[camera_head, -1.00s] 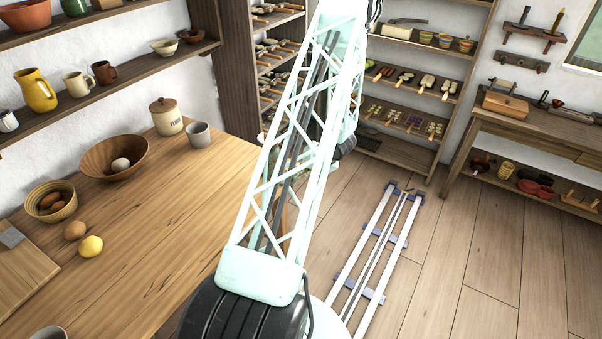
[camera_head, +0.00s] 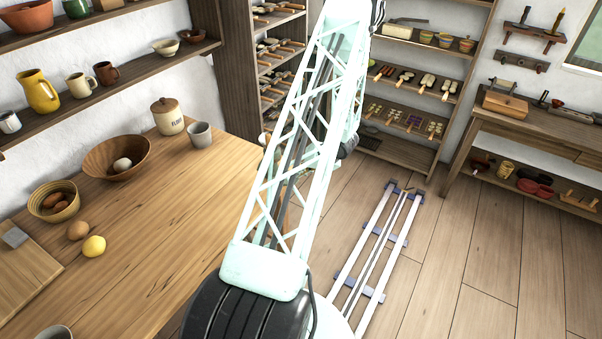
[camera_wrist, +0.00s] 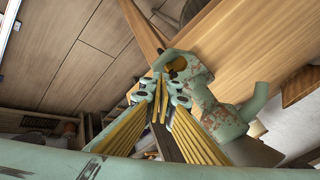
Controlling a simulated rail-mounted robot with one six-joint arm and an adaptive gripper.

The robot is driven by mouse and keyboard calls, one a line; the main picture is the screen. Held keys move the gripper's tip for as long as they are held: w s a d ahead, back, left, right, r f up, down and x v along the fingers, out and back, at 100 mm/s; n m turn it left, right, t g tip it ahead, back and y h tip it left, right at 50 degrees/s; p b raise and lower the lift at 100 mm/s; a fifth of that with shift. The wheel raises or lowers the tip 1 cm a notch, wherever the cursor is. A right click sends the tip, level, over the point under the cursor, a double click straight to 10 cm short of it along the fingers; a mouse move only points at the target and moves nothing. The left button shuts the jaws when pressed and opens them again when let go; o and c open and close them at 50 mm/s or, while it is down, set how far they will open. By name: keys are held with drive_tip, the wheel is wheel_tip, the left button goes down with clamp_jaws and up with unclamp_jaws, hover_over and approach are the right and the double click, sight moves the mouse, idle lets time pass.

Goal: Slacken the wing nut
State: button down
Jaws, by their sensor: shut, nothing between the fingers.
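A pale green metal device with rusty patches (camera_wrist: 205,98) stands at the edge of the wooden table in the wrist view. It has a dark round opening and a bent spout-like arm on its right. I cannot make out the wing nut clearly as a separate part. My gripper (camera_wrist: 160,88) is in the wrist view with its yellow-padded fingers together at the tips, empty. The tips are just in front of the device's left side; I cannot tell whether they touch it. In the head view my arm hides the device and the gripper.
The wooden table (camera_head: 170,240) holds a large bowl (camera_head: 98,158), a flour jar (camera_head: 167,116), a grey cup (camera_head: 199,134), a lemon (camera_head: 94,246) and a basket (camera_head: 47,204). Floor rails (camera_head: 375,250) lie to the right. Shelves line the walls; the right floor is clear.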

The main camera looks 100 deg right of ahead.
drive_tip(key=shift+d+p, duration=0.15)
drive_tip(key=shift+p, duration=0.5)
idle(1.9)
drive_tip(key=shift+w, duration=0.85)
drive_tip(key=shift+s, duration=0.15)
idle(0.5)
drive_tip(key=s+a+r+p, duration=0.1)
drive_tip(key=s+a+r, duration=0.3)
drive_tip(key=s+r, duration=0.4)
drive_tip(key=shift+a+p, duration=0.3)
drive_tip(key=shift+p, duration=0.1)
idle(0.5)
drive_tip(key=c, duration=3.4)
unclamp_jaws()
drive_tip(key=shift+s, duration=0.1)
drive_tip(key=shift+c, duration=0.2)
